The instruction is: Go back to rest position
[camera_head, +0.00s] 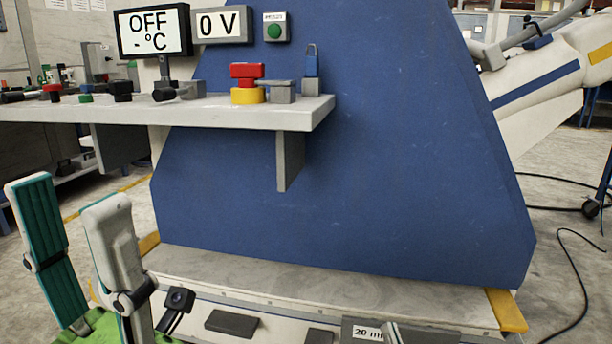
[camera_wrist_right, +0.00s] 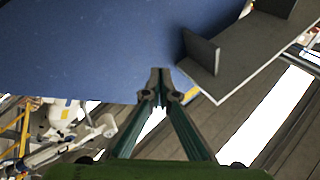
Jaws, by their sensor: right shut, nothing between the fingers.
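My left gripper (camera_head: 68,195) is at the lower left of the head view. Its two grey and teal fingers stand up and apart, with nothing between them. It is in front of and below the grey shelf (camera_head: 215,112). My right gripper (camera_wrist_right: 160,72) shows in the right wrist view, its green fingers meeting at the tips, shut and empty. The tips overlap the lower edge of a large blue panel (camera_wrist_right: 90,50) in that view; I cannot tell whether they touch it. The right gripper is not clearly visible in the head view.
The blue machine body (camera_head: 350,150) fills the middle. Black cables (camera_head: 575,270) lie on the floor at right.

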